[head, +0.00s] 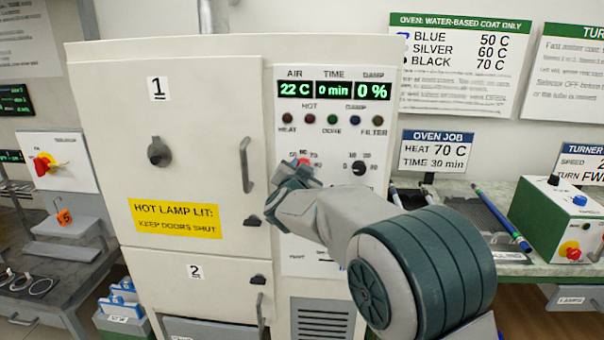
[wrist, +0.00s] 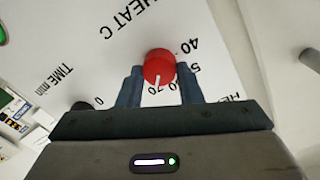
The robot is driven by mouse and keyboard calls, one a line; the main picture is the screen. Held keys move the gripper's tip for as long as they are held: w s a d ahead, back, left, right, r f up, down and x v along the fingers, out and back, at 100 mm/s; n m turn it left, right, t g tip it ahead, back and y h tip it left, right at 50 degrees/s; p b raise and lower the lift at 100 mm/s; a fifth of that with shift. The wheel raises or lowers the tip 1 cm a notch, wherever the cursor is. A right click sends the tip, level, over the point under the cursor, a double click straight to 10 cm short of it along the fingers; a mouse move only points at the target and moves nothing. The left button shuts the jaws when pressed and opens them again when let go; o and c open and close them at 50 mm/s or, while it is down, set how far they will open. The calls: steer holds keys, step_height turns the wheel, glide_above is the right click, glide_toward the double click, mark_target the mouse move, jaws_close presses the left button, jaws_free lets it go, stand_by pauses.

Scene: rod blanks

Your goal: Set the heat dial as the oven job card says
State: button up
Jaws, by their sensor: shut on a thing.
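The oven job card (head: 437,152) in the head view reads HEAT 70 C and TIME 30 min. The red heat dial (wrist: 159,67) sits between the two fingers of my gripper (wrist: 160,86) in the wrist view, which are shut on it. Its white pointer line points down in that view, close to the printed 70; whether it is exactly on the mark is hard to tell. The dial also shows in the head view (head: 304,161), partly hidden behind my gripper (head: 288,178). The oven display (head: 333,90) reads 22 C, 0 min and 0 %.
A black time dial (wrist: 81,106) lies close to one finger. The oven doors (head: 205,110) are shut, with a handle (head: 248,165) left of my gripper. A bench with a turner box (head: 560,215) stands at right.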

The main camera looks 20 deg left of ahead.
stand_by(0.4)
steer(key=o, duration=1)
steer(key=shift+c, duration=0.2)
steer(key=s+d+b, duration=0.1)
steer(key=s+d, duration=0.1)
steer(key=s, duration=1.1)
steer(key=shift+s+d+r+b, duration=0.25)
steer(key=shift+s+d+b, duration=0.05)
